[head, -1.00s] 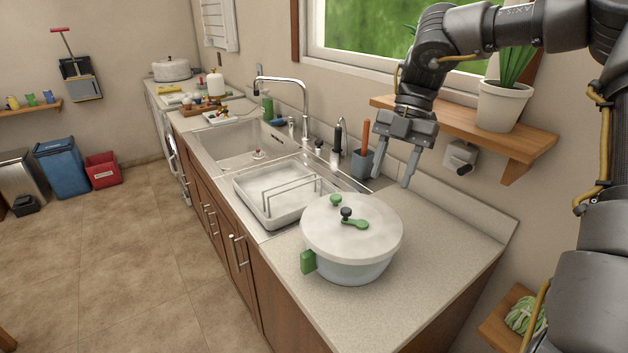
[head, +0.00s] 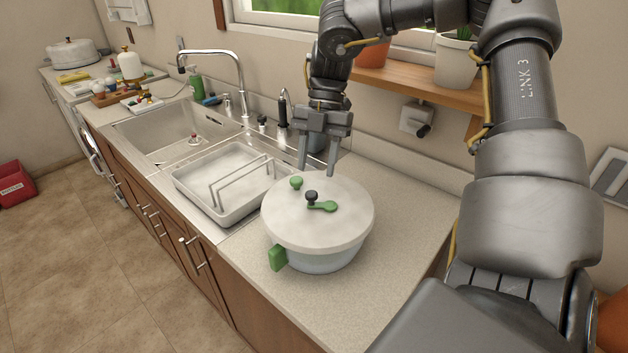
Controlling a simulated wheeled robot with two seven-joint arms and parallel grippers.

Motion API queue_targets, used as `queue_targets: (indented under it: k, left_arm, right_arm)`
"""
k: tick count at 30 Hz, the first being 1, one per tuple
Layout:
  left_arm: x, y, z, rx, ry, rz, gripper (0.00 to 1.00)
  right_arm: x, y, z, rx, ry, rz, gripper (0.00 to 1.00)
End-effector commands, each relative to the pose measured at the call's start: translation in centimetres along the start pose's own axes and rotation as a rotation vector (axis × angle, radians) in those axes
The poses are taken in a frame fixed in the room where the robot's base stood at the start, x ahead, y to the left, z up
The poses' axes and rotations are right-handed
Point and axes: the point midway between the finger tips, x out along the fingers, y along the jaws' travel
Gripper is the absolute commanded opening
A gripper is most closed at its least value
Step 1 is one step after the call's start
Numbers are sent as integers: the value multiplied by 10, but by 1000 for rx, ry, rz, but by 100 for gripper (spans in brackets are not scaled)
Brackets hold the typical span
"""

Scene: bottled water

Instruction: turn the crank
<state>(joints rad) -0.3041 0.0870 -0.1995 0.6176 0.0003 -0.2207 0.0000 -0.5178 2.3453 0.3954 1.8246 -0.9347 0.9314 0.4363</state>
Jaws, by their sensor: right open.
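A round salad spinner (head: 322,259) with a white lid (head: 340,232) stands on the counter. On the lid is a green crank (head: 325,207) with a black knob (head: 311,196) on its left end. A separate green button (head: 295,183) sits near the lid's far left edge, and a green handle (head: 278,258) sticks out at the front left. My right gripper (head: 317,171) is open and empty, its fingers pointing down over the lid's far edge, just behind the knob in the picture. No contact with the crank shows. My left gripper is not in view.
A white dish tray with a wire rack (head: 220,210) is left of the spinner, beside the sink (head: 180,135) and tap (head: 215,55). A shelf (head: 450,88) with potted plants is behind my right arm. The counter (head: 405,215) right of the spinner is clear.

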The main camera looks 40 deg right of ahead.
Motion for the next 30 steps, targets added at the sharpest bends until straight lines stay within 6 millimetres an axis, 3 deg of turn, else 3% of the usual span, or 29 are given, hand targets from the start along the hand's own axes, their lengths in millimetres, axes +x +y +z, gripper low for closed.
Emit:
queue_targets:
  k: [9,21,30]
  left_arm:
    - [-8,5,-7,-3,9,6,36]
    - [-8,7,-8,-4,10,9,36]
    - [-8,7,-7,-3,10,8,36]
  right_arm:
    - [43,-1,0,1,1,-2,46]
    - [49,-1,0,2,-1,2,45]
    - [49,-1,0,2,-1,2,6]
